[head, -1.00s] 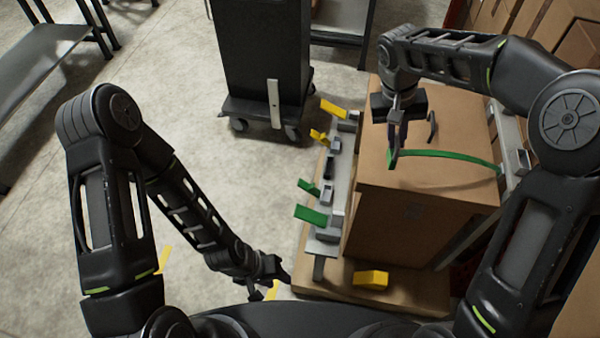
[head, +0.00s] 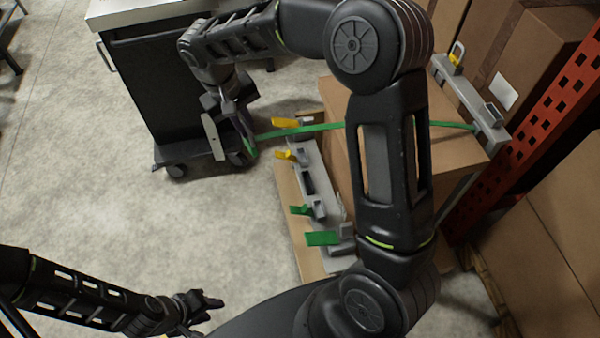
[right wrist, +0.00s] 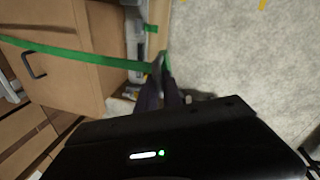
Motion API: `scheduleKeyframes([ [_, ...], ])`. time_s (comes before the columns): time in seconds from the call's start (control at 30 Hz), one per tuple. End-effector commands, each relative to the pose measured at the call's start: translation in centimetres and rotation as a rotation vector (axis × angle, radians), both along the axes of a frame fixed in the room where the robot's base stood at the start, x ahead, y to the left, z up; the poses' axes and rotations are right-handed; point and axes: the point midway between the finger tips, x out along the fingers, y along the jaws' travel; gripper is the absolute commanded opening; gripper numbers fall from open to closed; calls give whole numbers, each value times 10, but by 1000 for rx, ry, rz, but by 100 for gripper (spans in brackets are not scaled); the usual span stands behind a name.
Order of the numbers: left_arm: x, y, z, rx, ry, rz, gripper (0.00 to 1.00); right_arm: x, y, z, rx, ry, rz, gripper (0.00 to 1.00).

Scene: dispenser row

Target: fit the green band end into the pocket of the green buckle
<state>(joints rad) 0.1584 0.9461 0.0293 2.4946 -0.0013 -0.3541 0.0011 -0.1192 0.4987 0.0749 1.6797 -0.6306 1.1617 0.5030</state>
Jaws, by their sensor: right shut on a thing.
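The green band (head: 310,131) runs taut from a grey rail at the far right, over the box, to my right gripper (head: 248,148). My right gripper is shut on the band end and holds it beyond the left edge of the box, in the air. In the right wrist view the band (right wrist: 90,55) comes in from the left to the fingertips (right wrist: 163,78). Two green flaps show on the near grey rail, a small one (head: 300,210) and a larger one (head: 322,239); their pockets are not clear. My left gripper (head: 212,301) is low at the left, away from the rail; its jaws are unclear.
Yellow flaps (head: 286,123) sit farther along the near rail (head: 318,190). A brown box (head: 345,125) stands beside it, partly hidden by my right arm. A dark cart (head: 150,85) stands behind my right gripper. Bare floor (head: 150,220) lies left of the rail.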

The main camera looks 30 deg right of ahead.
Motion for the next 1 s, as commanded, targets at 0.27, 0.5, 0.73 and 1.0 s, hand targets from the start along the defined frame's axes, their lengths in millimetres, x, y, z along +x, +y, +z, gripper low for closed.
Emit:
scheduleKeyframes([
  [0.27, -1, 0, 0, 0, 2, -1, 36, 0, 0, 0, 0, 0, 0, 0],
  [0.5, -1, 0, -15, 0, 1, 0, 36, -2, -9, -16, 1, -1, -13, 0],
  [0.73, -1, 0, -70, 0, 0, 0, 36, -13, -46, -78, 6, 1, -72, 0],
  [1.0, 0, 0, -163, 1, -1, -1, 36, -44, -111, -184, 20, -1, -185, 0],
])
